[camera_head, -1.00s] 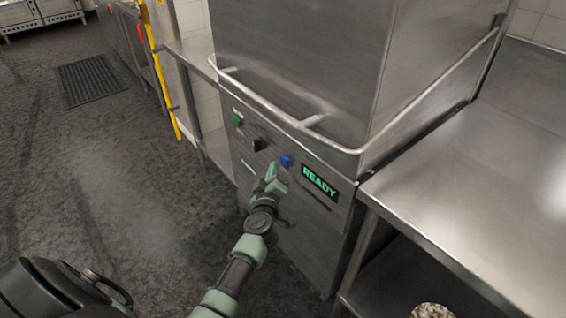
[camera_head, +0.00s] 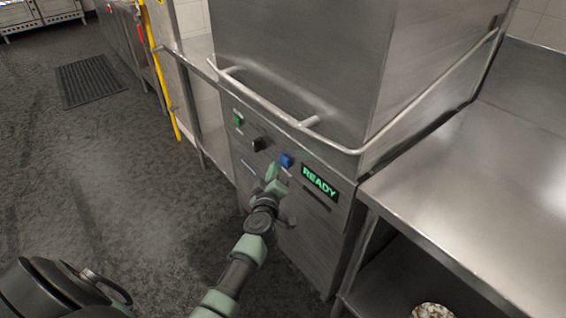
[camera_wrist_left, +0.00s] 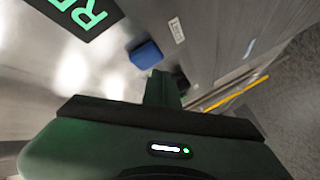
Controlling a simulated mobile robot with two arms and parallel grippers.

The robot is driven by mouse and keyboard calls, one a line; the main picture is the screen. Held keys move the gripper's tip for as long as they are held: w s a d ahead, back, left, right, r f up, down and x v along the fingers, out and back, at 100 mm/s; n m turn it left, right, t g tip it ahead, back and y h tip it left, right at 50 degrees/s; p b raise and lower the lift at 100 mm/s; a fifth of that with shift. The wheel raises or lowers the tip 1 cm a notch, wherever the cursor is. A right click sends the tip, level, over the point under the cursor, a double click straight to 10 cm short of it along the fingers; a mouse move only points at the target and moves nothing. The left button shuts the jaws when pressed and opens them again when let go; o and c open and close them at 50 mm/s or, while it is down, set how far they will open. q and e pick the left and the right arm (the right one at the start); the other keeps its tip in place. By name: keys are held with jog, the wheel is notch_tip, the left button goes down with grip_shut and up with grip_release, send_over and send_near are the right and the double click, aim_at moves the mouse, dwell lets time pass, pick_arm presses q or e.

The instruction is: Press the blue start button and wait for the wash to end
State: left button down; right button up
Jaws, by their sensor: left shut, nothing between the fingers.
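The blue start button (camera_head: 286,160) sits on the front panel of the steel dishwasher (camera_head: 300,225), between a black knob (camera_head: 259,144) and a display (camera_head: 320,182) that reads READY in green. My left gripper (camera_head: 273,168) is shut and empty, just below and left of the button in the head view. In the left wrist view the blue button (camera_wrist_left: 146,54) stands out near the fingertips (camera_wrist_left: 160,78), and a gap shows between them. My right gripper is not in view.
A green button (camera_head: 238,119) is at the panel's left. A pale bar handle (camera_head: 270,108) runs around the dishwasher hood above the panel. A steel counter (camera_head: 470,190) stands at the right. A yellow pole (camera_head: 160,75) and a dark floor mat (camera_head: 90,80) are at the left.

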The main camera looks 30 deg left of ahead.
pick_arm(q)
jog(key=shift+w, duration=0.1)
dwell(0.7)
jog(key=shift+w+d, duration=0.2)
jog(key=shift+w, duration=0.1)
jog(key=shift+w+d, duration=0.2)
jog(key=shift+w, duration=0.3)
dwell(0.7)
dwell(0.4)
jog(key=shift+s+a+p, duration=0.35)
jog(key=shift+s+p, duration=0.3)
jog(key=shift+s, duration=0.25)
